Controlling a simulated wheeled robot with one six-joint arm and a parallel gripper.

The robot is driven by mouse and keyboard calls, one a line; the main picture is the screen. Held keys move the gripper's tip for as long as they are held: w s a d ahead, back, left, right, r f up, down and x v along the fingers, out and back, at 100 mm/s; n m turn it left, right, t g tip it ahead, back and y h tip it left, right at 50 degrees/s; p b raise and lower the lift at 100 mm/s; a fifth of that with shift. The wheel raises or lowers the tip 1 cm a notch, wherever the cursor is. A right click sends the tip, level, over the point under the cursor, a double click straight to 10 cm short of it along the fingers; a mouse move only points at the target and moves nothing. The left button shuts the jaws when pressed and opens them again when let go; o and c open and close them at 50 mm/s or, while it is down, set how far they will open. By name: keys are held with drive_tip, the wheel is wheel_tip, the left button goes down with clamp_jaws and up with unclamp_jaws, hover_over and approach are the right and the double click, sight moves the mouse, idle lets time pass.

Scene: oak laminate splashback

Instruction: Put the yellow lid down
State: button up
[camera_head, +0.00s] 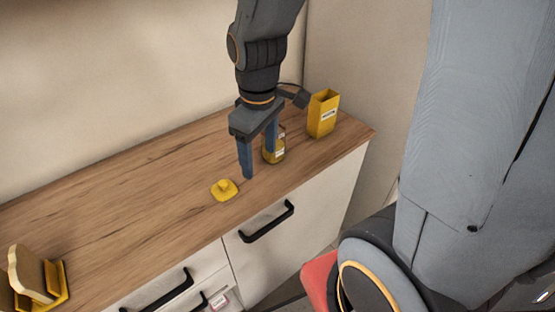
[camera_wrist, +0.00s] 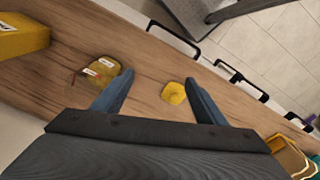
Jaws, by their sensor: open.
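The yellow lid (camera_head: 225,190) lies on the wooden counter, knob up, near the front edge. It also shows in the wrist view (camera_wrist: 174,93), where it appears between the finger lines, near the right finger. My gripper (camera_head: 260,165) is open and empty above the counter, to the right of the lid in the head view and apart from it. The gripper shows in the wrist view too (camera_wrist: 155,92). A small jar with a yellowish body and white label (camera_head: 279,156) stands behind the fingers, partly hidden by one of them.
An open yellow box (camera_head: 323,115) stands at the counter's right end by the wall. A yellow holder with wooden boards (camera_head: 57,284) is at the far left. Black drawer handles (camera_head: 267,222) stick out from the front. The counter's middle (camera_head: 130,185) is clear.

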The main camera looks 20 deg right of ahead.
drive_tip(key=s+d+m, duration=0.1)
drive_tip(key=m, duration=0.1)
drive_tip(key=s+d+m, duration=0.1)
drive_tip(key=m, duration=0.2)
drive_tip(key=s+d+f+m, duration=0.1)
drive_tip(key=d+m, duration=0.1)
drive_tip(key=shift+s, duration=0.1)
